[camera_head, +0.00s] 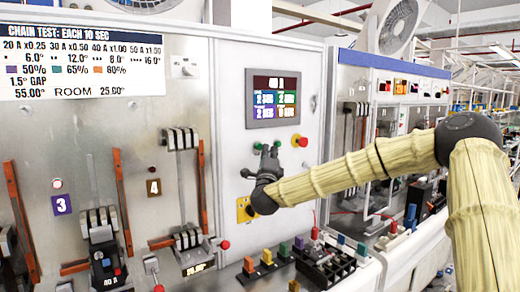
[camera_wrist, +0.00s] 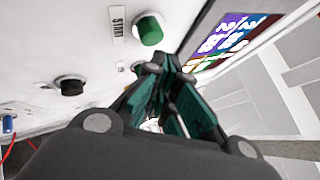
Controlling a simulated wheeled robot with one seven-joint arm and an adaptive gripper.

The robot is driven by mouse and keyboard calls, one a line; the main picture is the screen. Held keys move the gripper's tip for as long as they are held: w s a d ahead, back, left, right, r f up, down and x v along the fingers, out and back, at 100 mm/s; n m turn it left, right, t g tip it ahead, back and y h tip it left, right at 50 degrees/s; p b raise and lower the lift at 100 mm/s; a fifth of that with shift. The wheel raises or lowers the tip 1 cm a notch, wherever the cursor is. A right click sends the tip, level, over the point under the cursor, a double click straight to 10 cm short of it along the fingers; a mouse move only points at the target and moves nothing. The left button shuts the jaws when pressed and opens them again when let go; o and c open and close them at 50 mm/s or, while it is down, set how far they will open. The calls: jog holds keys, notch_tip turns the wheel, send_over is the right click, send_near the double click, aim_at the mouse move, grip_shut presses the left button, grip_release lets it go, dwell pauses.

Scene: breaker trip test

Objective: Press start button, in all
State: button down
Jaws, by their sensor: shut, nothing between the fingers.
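The green start button (camera_wrist: 150,29) stands out from the pale panel in the wrist view, beside a label (camera_wrist: 118,25) reading START. In the head view, a small green button (camera_head: 258,146) shows just left of my gripper's tip, below the display. My gripper (camera_head: 270,150) is shut and empty in front of the panel. In the wrist view its fingers (camera_wrist: 168,62) are together, with their tips just below the green button and a visible gap between them. A second small green part (camera_wrist: 138,67) is partly hidden by the fingers.
A display (camera_head: 273,98) sits above my gripper. A red and dark control (camera_head: 300,141) is to its right, and a yellow plate with a knob (camera_head: 244,209) is lower left. A black knob (camera_wrist: 71,86) shows in the wrist view. Breaker bays with levers fill the left.

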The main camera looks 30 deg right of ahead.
jog(key=s, duration=0.2)
jog(key=s+b, duration=0.1)
jog(key=s, duration=0.1)
jog(key=shift+s+d, duration=0.2)
jog(key=shift+s, duration=0.2)
dwell(0.8)
